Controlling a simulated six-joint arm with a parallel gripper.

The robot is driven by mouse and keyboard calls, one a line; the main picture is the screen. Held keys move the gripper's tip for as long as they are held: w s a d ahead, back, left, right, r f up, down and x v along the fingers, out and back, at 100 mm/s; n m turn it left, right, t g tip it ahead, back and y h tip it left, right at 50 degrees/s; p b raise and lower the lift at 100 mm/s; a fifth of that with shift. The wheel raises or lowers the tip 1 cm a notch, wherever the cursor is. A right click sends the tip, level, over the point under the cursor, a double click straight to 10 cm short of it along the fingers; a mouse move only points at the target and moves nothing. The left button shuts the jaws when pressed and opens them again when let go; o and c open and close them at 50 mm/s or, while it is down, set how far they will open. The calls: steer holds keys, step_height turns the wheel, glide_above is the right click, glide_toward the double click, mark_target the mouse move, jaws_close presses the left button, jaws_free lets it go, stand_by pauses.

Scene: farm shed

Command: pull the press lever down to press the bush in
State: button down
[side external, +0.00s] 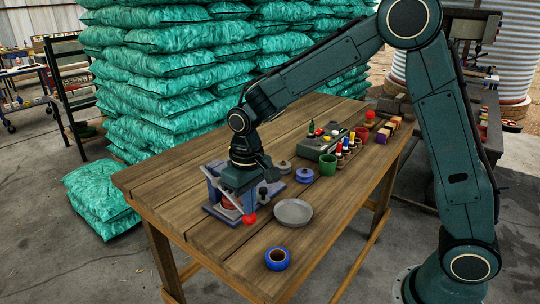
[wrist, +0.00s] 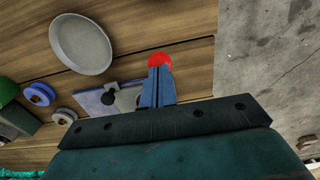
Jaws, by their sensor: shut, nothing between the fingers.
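The press (side external: 213,172) is a blue-grey frame on a flat base at the near left of the table; my gripper hides much of it. Its lever is a pale bar (side external: 229,203) sloping down to a red knob (side external: 249,219), which sits low near the table in the side view. In the wrist view the red knob (wrist: 159,59) shows just beyond my fingertips, and the press base (wrist: 92,100) lies to their left. My gripper (wrist: 158,70) is shut and empty, its tips over the knob's edge; contact is unclear. The bush is not clearly visible.
A grey round dish (side external: 293,212) lies right of the press, and a blue tape roll (side external: 277,259) near the front edge. A blue spool (side external: 304,175), a green cup (side external: 328,164) and several small bottles stand farther back. Stacked green sacks (side external: 170,80) rise behind the table.

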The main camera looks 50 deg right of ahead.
steer(key=shift+w+f, duration=0.2)
steer(key=shift+f, duration=0.2)
steer(key=shift+r, duration=0.1)
stand_by(0.4)
step_height(320, 180, up, 13)
stand_by(1.9)
steer(key=s+d+r+t, duration=0.1)
steer(key=s+d+r, duration=0.1)
steer(key=s, duration=0.4)
steer(key=s+d+r+t, duration=0.2)
steer(key=s+r, duration=0.1)
steer(key=s, duration=0.3)
steer(key=s+d+f+t, duration=0.2)
steer(key=s+d+f, duration=0.1)
steer(key=s, duration=0.9)
steer(key=shift+f+t, duration=0.15)
steer(key=shift+t, duration=0.15)
